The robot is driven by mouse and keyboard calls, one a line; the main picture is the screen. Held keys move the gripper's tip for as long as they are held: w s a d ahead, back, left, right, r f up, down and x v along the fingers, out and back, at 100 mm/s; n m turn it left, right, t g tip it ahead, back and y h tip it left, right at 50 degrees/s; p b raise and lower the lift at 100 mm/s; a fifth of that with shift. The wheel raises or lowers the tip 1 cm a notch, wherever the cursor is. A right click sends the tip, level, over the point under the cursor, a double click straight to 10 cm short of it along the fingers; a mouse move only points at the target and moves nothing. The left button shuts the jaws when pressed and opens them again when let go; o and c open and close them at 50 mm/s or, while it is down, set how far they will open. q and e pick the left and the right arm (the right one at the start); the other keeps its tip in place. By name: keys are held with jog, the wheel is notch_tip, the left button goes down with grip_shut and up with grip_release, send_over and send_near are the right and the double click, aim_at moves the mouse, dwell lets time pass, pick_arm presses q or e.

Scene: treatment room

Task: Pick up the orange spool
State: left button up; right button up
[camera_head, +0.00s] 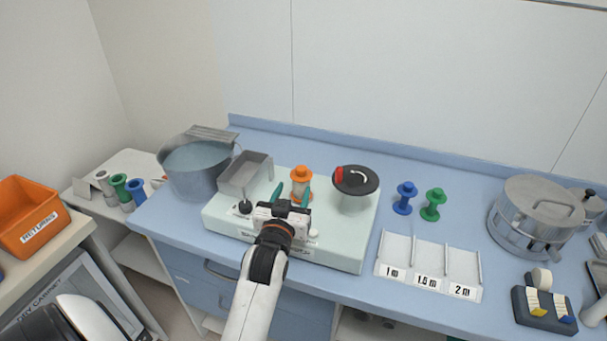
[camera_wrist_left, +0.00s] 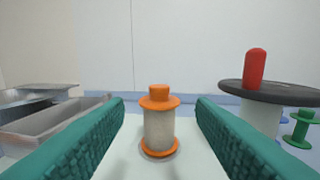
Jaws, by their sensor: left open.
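The orange spool (camera_head: 302,174) stands upright on the pale green machine base (camera_head: 340,252), between a metal tray and a black-topped post. Its orange flanges and whitish wound middle show clearly in the left wrist view (camera_wrist_left: 158,128). My left gripper (camera_head: 291,198) is open, in front of the spool on the near side. In the left wrist view its two green fingers (camera_wrist_left: 160,128) lie left and right of the spool, with gaps on both sides. The spool appears ahead of the fingertips or just at them; I cannot tell which. My right gripper is not in view.
The black disc (camera_head: 366,181) with a red knob is close right of the spool; the metal tray (camera_head: 240,175) is close left. Blue (camera_head: 405,198) and green (camera_head: 433,205) spools stand farther right. A marked three-slot holder (camera_head: 428,266) lies in front of them.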

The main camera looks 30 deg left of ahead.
aim_at(300, 172)
pick_arm(q)
jog(key=x, duration=0.3)
jog(key=shift+w+a+r+p, duration=0.1)
jog(key=shift+w+r+p, duration=0.05)
jog(key=shift+w+p, duration=0.25)
jog(key=shift+w+a, duration=0.15)
jog(key=shift+w, duration=0.15)
jog(key=shift+w+a, duration=0.1)
jog(key=shift+w, duration=0.15)
jog(key=p+x, duration=0.2)
jog(key=x, duration=0.2)
jog(key=shift+w+a, duration=0.1)
jog(key=shift+w, duration=0.1)
jog(key=shift+w+a, duration=0.1)
jog(key=shift+w, duration=0.05)
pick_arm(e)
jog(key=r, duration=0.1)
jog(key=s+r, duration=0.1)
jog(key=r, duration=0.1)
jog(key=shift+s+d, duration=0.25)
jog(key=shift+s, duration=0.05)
pick_arm(q)
jog(key=shift+c, duration=1)
jog(key=c, duration=0.8)
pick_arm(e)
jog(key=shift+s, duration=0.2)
